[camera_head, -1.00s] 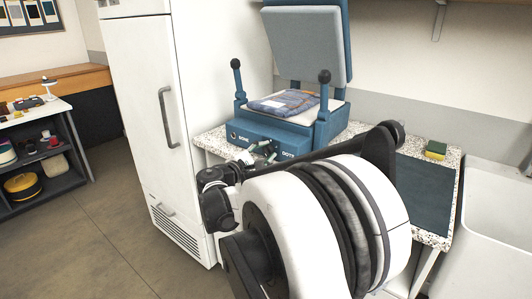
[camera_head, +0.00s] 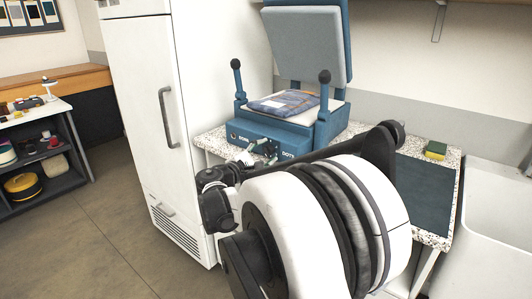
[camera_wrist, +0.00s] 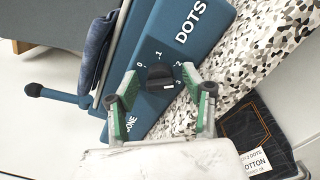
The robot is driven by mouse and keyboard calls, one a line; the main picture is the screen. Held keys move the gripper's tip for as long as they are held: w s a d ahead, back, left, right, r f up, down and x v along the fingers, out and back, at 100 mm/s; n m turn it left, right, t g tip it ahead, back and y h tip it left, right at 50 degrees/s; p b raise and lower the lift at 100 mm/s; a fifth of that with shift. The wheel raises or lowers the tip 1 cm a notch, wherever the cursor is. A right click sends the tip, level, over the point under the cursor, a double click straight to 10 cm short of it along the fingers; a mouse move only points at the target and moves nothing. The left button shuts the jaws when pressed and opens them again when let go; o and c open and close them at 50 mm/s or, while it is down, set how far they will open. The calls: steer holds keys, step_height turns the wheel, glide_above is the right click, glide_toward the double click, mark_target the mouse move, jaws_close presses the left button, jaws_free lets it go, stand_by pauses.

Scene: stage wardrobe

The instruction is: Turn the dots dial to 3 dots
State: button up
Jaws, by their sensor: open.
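The dots dial (camera_wrist: 160,76) is a round black knob on the blue press front, beside the white word DOTS and the numbers 0 to 3. A small white mark shows on its lower right edge, close to the 3. My gripper (camera_wrist: 159,77) is open, with its green-padded fingertips on either side of the dial. I cannot tell whether they touch it. In the head view, my gripper (camera_head: 263,149) is at the front of the blue press (camera_head: 240,132), and the dial is hidden there.
A dark folded fabric with a white tag (camera_wrist: 254,160) lies on the speckled counter. A sponge (camera_head: 436,150) and sink are at right; a white fridge (camera_head: 145,120) is at left.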

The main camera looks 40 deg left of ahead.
steer(key=s, duration=1.2)
steer(key=shift+r+p, duration=0.1)
steer(key=shift+p, duration=0.2)
steer(key=shift+c, duration=1.4)
steer(key=w+p, duration=1.1)
steer(key=p, duration=0.6)
steer(key=shift+w, duration=0.25)
